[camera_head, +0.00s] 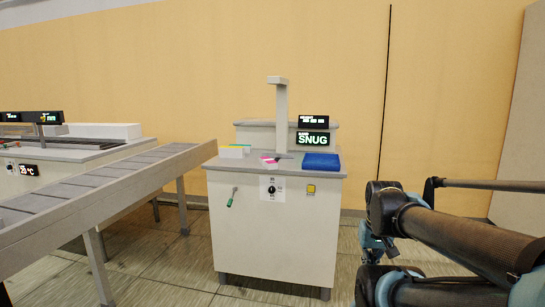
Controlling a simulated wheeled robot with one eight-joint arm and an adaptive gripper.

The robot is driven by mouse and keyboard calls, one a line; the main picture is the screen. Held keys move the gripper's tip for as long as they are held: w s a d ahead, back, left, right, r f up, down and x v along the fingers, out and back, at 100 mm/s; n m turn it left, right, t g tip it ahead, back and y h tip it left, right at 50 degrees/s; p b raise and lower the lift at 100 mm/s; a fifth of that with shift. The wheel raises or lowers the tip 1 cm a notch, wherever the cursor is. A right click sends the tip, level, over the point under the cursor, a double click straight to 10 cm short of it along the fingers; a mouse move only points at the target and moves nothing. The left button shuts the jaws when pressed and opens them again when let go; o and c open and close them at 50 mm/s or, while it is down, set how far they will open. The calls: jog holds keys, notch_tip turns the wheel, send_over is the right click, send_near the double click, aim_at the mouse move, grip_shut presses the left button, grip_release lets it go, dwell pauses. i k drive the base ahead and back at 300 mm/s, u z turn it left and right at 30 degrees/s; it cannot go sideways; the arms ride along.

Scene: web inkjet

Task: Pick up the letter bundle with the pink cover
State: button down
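A small pink item (268,158) lies on top of the white machine cabinet, near the middle of its grey top (221,163). It looks like the pink-covered bundle, but it is too small to make out its pages. A dark piece shows beside its right side. My arm comes in from the right, and what looks like my gripper (376,243) hangs low, to the right of the cabinet and well apart from the pink item. Its fingers are not clear, so I cannot tell whether it is open or shut.
A white stack with yellow and green tops (234,151) lies left of the pink item, and a blue item (321,162) lies right. A grey post (281,115) and a SNUG display (313,138) stand behind. A sloping conveyor (100,184) fills the left. Floor before the cabinet is clear.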

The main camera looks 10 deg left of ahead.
aim_at(267, 162)
jog(key=z, duration=0.05)
jog(key=i, duration=1)
jog(key=u, duration=0.05)
